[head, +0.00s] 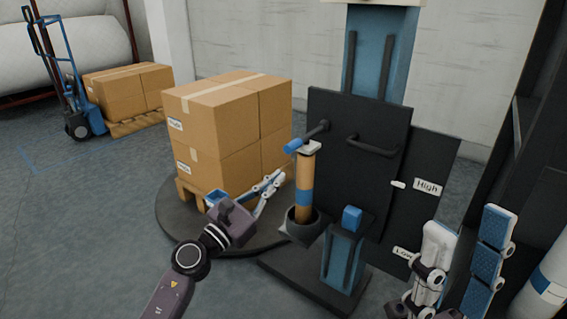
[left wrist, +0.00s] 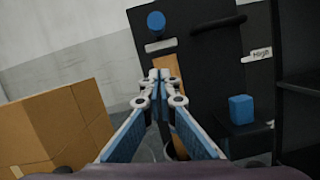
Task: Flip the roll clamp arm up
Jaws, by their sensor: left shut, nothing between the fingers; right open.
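A wadding roll (head: 304,182), tan with a blue band, stands upright in a dark cup (head: 303,229) on the wrapping machine. Over its top are a white plate (head: 312,147) and a dark bar with a blue end (head: 293,146), which appears to be the clamp arm; it lies low over the roll. The blue end also shows in the left wrist view (left wrist: 156,20), above the white plate (left wrist: 158,46). My left gripper (head: 279,177) is shut and empty, left of the roll and below the blue end; contact is not visible. My right gripper (head: 468,222) is open and empty at the lower right.
Stacked cartons (head: 225,125) on a pallet stand on a round turntable (head: 176,222) behind my left gripper. A dark panel with a handle (head: 372,146) is behind the roll. A post with a blue top (head: 352,217) stands right of it. A dark rack is at far right.

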